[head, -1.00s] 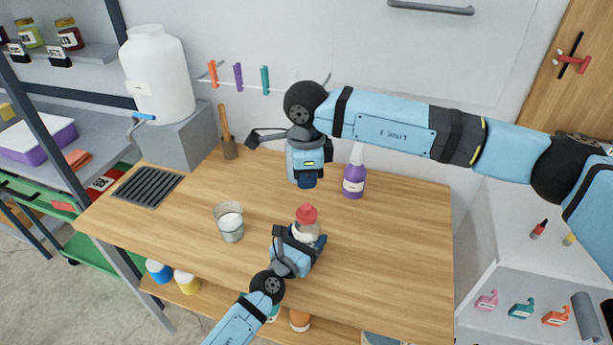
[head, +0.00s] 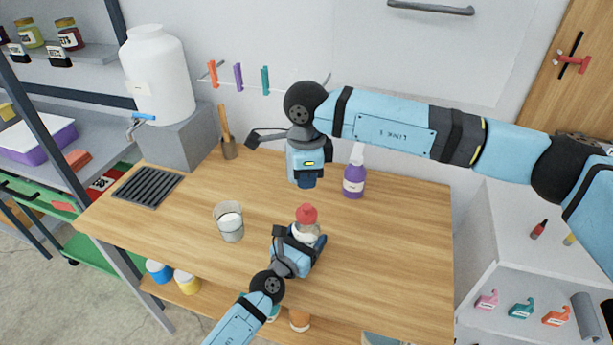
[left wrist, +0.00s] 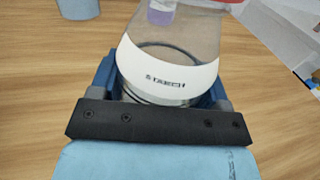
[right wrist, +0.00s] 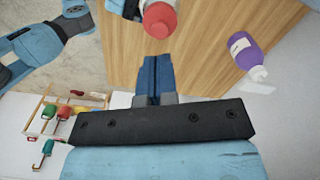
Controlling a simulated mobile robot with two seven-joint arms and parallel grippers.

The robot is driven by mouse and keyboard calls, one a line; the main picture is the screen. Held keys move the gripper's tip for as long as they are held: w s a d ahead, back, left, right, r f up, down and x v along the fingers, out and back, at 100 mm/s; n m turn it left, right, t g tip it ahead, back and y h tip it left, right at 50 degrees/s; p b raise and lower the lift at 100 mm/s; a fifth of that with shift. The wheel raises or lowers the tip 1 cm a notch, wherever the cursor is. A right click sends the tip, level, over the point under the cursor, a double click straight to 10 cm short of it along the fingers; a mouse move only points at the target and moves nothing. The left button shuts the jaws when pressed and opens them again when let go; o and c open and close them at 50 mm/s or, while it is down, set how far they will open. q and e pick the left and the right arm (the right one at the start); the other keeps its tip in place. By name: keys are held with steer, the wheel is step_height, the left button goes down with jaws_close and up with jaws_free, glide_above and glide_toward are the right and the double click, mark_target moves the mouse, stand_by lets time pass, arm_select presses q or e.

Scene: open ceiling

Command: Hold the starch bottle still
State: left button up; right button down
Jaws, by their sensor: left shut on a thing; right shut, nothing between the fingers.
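The starch bottle (head: 306,229) stands on the wooden table with its red cap on top. It is clear with a white label band reading STARCH in the left wrist view (left wrist: 168,72). My left gripper (head: 309,244) is shut around the bottle's body, and the fingers hide part of it. My right gripper (head: 306,182) is above the table behind the bottle, apart from it, shut and empty. In the right wrist view its blue fingers (right wrist: 154,80) are together, with the bottle's red cap (right wrist: 159,20) beyond them.
A purple spray bottle (head: 354,178) stands right of my right gripper. A glass with white contents (head: 230,226) stands left of the starch bottle. A dark grate (head: 147,186) is at the table's left end. The table's right part (head: 405,240) is clear.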

mark_target(307, 205)
steer(key=shift+f, duration=0.3)
steer(key=shift+f, duration=2.75)
steer(key=shift+r, duration=0.1)
steer(key=shift+r, duration=2.95)
arm_select(q)
steer(key=o, duration=1.1)
steer(key=shift+s, duration=0.1)
